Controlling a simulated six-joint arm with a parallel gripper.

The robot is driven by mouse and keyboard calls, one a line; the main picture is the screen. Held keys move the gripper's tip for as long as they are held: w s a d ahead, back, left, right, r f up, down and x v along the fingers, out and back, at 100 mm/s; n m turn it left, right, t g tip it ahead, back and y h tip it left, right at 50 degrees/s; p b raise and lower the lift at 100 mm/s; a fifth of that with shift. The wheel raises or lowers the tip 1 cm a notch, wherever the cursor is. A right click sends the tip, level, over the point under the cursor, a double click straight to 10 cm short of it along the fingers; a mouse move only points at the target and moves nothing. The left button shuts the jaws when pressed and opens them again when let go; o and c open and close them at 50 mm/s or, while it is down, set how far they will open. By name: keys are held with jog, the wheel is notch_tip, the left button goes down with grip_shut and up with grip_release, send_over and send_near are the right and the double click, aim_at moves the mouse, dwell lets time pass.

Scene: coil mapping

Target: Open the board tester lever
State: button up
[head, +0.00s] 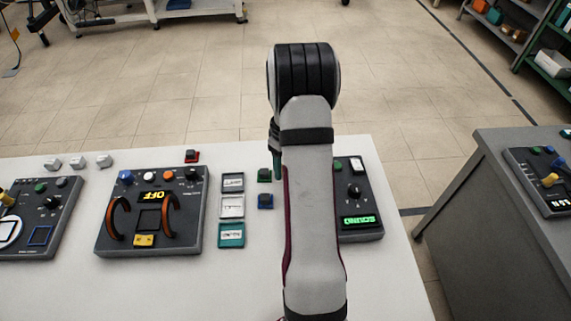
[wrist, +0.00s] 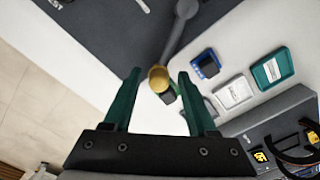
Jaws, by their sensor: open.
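The board tester (head: 368,205) is a dark panel with a knob and a lit green display, partly hidden behind my arm in the head view. In the wrist view its dark surface (wrist: 95,25) fills the top, with part of a label. Its lever (wrist: 175,38) is a grey bar ending in a brass-yellow ball. My gripper (wrist: 159,77) has green fingers, open, with the ball showing between the fingertips. I cannot tell whether either finger touches it. In the head view the lever is hidden by my arm and only a bit of green finger shows.
Left of the tester stand small green and blue blocks (head: 265,201) and a column of trays, with a teal one (head: 231,235) nearest. A dark panel with orange handles and an OFF display (head: 152,215) stands further left. Another table (head: 490,215) stands at the right, across a gap.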

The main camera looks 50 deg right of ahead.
notch_tip(320, 180, up, 16)
dwell(0.3)
jog(key=shift+f, duration=0.1)
dwell(0.5)
